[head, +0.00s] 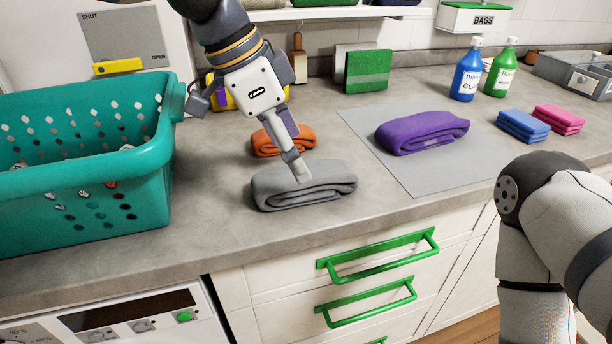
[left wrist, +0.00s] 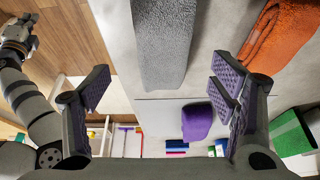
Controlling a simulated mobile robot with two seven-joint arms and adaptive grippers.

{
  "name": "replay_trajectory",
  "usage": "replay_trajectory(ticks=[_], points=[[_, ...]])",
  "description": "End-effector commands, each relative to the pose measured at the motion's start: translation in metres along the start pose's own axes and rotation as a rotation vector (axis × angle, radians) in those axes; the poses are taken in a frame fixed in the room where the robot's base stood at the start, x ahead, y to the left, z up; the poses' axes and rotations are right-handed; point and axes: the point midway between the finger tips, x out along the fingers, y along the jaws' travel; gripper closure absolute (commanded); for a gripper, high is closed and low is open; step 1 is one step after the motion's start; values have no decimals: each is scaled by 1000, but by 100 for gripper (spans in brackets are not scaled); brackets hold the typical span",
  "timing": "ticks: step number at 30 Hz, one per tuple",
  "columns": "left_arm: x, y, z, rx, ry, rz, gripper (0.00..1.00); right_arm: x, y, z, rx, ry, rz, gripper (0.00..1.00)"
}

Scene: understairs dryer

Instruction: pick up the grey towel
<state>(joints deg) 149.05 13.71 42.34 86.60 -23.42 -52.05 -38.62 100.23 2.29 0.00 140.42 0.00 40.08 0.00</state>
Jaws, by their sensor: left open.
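The grey towel (head: 315,187) lies folded on the counter near its front edge. My left gripper (head: 301,170) reaches down over it, with the near finger in front of the towel in the head view. In the left wrist view, the left gripper (left wrist: 160,84) is open, its purple-padded fingers wide apart. The grey towel (left wrist: 163,40) shows between and beyond the fingertips, with nothing gripped. Whether a finger touches it I cannot tell. My right arm is at the right of the head view, its gripper out of that frame; its far end is small at the left wrist view's upper left.
An orange towel (head: 283,140) lies just behind the grey one. A purple towel (head: 422,131) rests on a grey mat (head: 408,181) to the right. A teal basket (head: 85,165) stands left. Green drawer handles (head: 378,256) stick out below the counter. Blue (head: 466,75) and green bottles (head: 502,72) stand behind.

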Motion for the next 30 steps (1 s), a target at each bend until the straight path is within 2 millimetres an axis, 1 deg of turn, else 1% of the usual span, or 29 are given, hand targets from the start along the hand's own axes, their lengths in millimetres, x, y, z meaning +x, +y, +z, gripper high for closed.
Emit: replay_trajectory(ticks=[4,6,10,13,18,20,21,23,24,25,26,30], points=[[20,0,1,-1,0,2,22,0,0,0,0,1,0,100],[34,1,1,-1,-1,2,22,-1,0,-1,0,4,0,100],[56,0,1,0,0,0,22,0,0,-1,0,2,0,100],[62,0,0,0,2,-3,22,0,0,-1,0,2,0,100],[61,0,0,-1,2,-3,22,0,0,-1,0,2,0,100],[61,0,0,-1,2,-3,35,0,0,-1,0,2,0,100],[61,0,0,-1,2,-3,44,0,0,-1,0,2,0,100],[61,0,0,-1,2,-3,58,0,0,-1,0,2,0,100],[61,0,0,-1,2,-3,67,0,0,-1,0,2,0,100],[61,0,0,-1,2,-3,74,0,0,-1,0,2,0,100],[61,0,0,-1,2,-3,75,0,0,-1,0,2,0,100],[61,0,0,-1,2,-3,76,0,0,-1,0,2,0,100]])
